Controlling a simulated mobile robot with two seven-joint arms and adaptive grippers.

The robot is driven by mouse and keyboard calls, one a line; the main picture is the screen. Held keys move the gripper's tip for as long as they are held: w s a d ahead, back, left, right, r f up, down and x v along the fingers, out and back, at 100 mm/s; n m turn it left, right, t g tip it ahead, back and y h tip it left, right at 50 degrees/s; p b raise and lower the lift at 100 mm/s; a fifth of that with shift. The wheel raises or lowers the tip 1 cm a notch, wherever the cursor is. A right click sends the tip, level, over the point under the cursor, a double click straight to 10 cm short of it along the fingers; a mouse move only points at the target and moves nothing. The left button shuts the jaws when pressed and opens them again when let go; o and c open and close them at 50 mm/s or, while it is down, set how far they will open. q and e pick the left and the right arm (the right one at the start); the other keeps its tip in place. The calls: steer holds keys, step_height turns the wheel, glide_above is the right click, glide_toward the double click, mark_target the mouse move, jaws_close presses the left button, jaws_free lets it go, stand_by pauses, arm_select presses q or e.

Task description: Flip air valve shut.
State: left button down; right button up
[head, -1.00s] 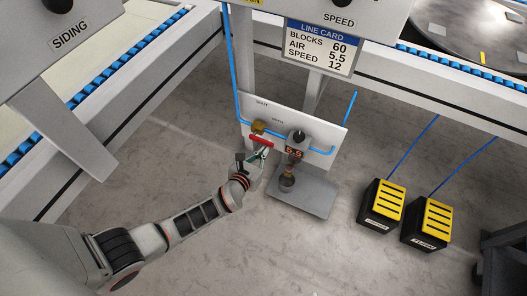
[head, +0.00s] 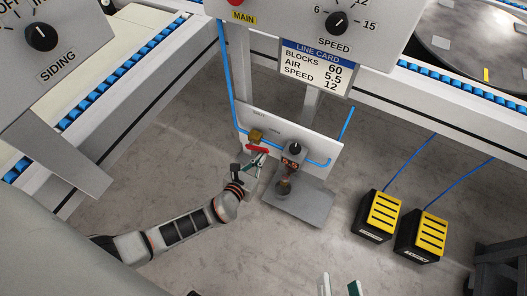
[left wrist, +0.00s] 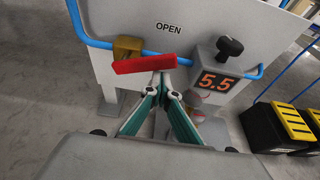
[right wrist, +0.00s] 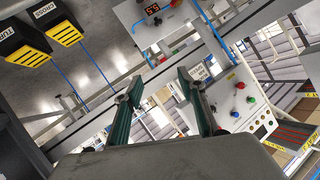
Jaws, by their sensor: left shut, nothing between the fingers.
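The air valve has a brass body (head: 256,135) on the blue pipe and a red lever (head: 257,149). In the left wrist view the lever (left wrist: 146,64) lies crosswise, slightly tilted, in front of the brass body (left wrist: 127,48), below the word OPEN. A SHUT label also shows on the panel in the head view. My left gripper (left wrist: 160,82) is shut and empty, its tips just below the lever's right part; I cannot tell whether they touch. It also shows in the head view (head: 259,160). My right gripper (right wrist: 158,82) is open and empty, far from the valve; its fingertips (head: 340,286) show at the head view's bottom edge.
Right of the valve is a regulator with a black knob (left wrist: 230,47) and a 5.5 display (left wrist: 215,82). A grey shelf (head: 311,208) sits below. Two black-and-yellow pedals (head: 384,213) (head: 428,232) stand on the floor at right. The conveyor frame and control panels hang above.

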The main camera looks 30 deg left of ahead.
mark_target(261, 151)
arm_select(q)
steer(key=shift+a+r, duration=0.15)
steer(key=shift+r, duration=0.4)
steer(key=shift+a+r, duration=0.15)
steer(key=shift+r, duration=0.4)
steer(key=shift+s+a+r+n+h, duration=0.1)
steer(key=shift+a+r+n+h, duration=0.1)
steer(key=shift+r+n+h, duration=0.3)
steer(key=shift+a+r, duration=0.6)
steer(key=shift+a, duration=0.05)
arm_select(e)
steer(key=shift+w+d+n, duration=0.25)
steer(key=shift+w+n, duration=0.15)
